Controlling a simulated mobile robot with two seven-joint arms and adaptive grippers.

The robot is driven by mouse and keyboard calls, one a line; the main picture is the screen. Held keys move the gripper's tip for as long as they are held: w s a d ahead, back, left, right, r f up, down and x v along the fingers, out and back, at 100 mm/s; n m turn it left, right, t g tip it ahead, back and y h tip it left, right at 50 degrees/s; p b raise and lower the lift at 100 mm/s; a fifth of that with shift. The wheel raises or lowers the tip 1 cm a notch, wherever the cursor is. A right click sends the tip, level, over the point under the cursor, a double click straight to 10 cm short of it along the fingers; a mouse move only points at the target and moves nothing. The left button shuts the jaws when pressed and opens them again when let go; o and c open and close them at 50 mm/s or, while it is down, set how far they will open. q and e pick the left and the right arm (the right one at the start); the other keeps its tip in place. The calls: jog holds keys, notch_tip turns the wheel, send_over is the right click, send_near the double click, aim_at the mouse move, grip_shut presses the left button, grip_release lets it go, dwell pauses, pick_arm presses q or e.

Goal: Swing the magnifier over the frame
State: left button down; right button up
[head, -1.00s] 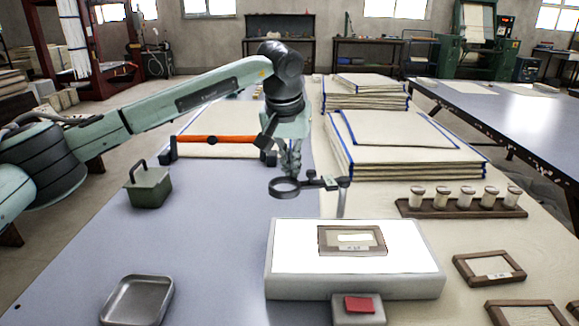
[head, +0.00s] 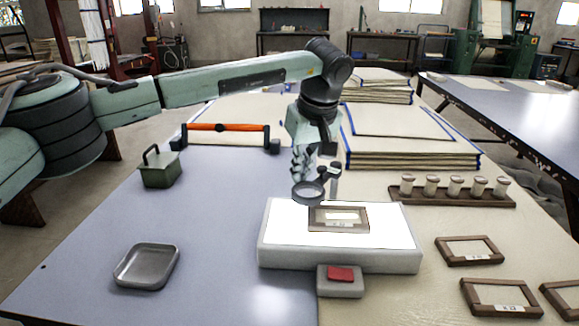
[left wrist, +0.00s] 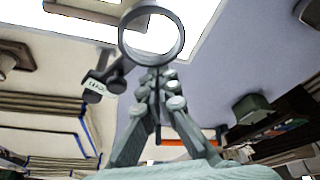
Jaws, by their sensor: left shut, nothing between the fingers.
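The magnifier, a dark ring lens (head: 308,193) on a short jointed arm and post, stands at the back edge of the white light box (head: 340,260). In the head view the ring overlaps the lit panel's back left part, just beside the small wooden frame (head: 314,220) lying there. In the left wrist view the ring (left wrist: 181,38) is close up, with the frame's brown edge (left wrist: 80,13) beyond it. My left gripper (head: 302,172) is shut and empty, pointing down behind the ring. Its fingertips (left wrist: 160,75) are at the ring's rim; contact is unclear. My right gripper is not visible.
A red-buttoned switch box (head: 340,278) sits before the light box. A metal tray (head: 147,266), a green weight (head: 160,170) and an orange-handled bar (head: 226,128) are left. A jar rack (head: 455,198), spare frames (head: 470,251) and stacked screens (head: 410,158) are right.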

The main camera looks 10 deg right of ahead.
aim_at(323, 187)
pick_arm(q)
jog(key=shift+s+d, duration=0.55)
jog(key=shift+s, duration=0.15)
jog(key=shift+s+d, duration=0.7)
jog(key=shift+d, duration=0.1)
jog(key=shift+s+d, duration=0.4)
jog(key=shift+d, duration=0.3)
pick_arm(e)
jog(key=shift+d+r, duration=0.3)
pick_arm(q)
jog(key=shift+s+d+f, duration=0.1)
jog(key=shift+s+d, duration=0.1)
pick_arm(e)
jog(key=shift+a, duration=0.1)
